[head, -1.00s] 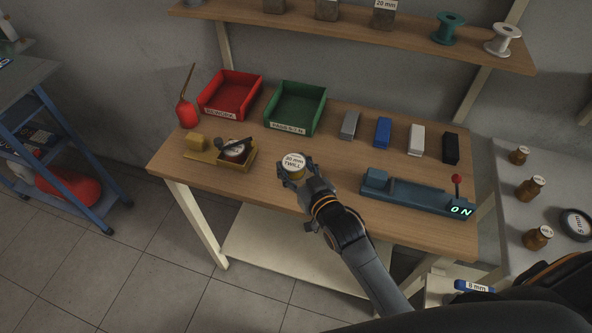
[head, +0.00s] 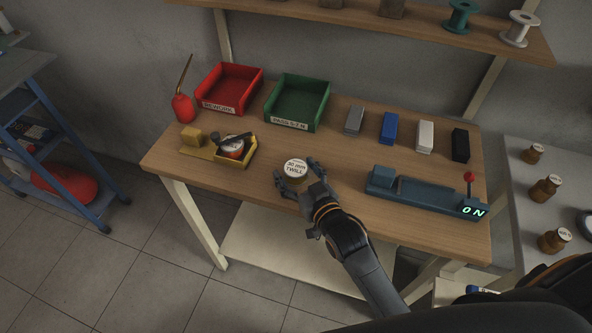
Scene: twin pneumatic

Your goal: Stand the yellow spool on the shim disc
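A short round piece with a white top marked "30 mm TWILL" (head: 295,168) and a yellowish-brown side is near the front of the wooden bench; it is likely the yellow spool. My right gripper (head: 296,174) has its fingers spread on either side of it, with small gaps visible. Its underside is hidden, so I cannot tell what it stands on. No shim disc is clearly identifiable; a dark round piece (head: 586,222) is cut off at the right edge. My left gripper is not in view.
A yellow tray (head: 249,158) holding a round piece and a dark tool is left of my gripper. Red (head: 226,109) and green (head: 291,125) bins stand behind. A blue-grey fixture (head: 425,194) showing "ON" is to the right. Several small blocks line the back right.

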